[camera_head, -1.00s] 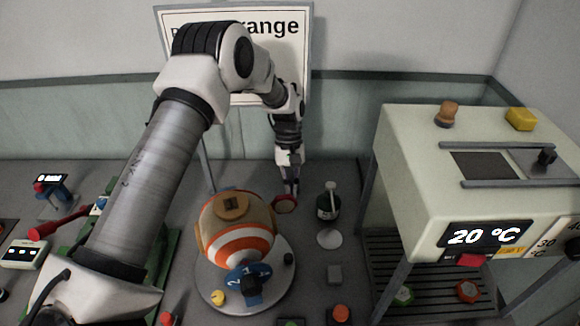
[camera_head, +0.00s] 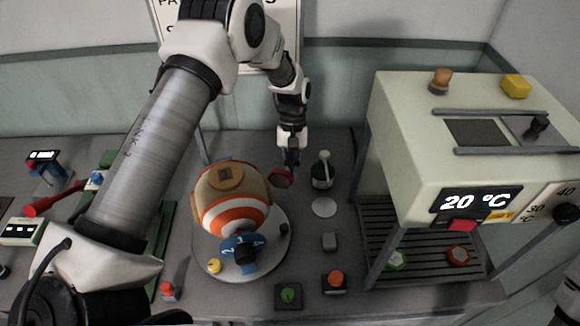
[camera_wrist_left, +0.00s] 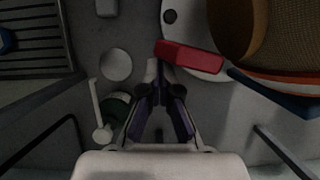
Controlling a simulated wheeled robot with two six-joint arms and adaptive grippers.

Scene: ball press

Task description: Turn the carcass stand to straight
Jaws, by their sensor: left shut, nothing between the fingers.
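The carcass stand (camera_head: 278,258) is a round grey plate on the bench. A ball-shaped carcass (camera_head: 240,218) in tan, orange and white sits on it, with a blue numbered dial at its front. A red piece (camera_head: 281,179) stands out at the stand's far right side; it also shows as a red bar in the left wrist view (camera_wrist_left: 188,57). My left gripper (camera_head: 291,168) is shut and empty, pointing down just beside the red piece. In the left wrist view its fingertips (camera_wrist_left: 160,75) are close to the bar; I cannot tell whether they touch.
A dark bottle (camera_head: 322,172) and a pale disc (camera_head: 324,207) lie right of the stand. A large cream machine (camera_head: 440,150) reading 20 °C stands further right. Green (camera_head: 288,295) and orange-topped (camera_head: 335,280) buttons are in front. A red lever (camera_head: 50,200) is at left.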

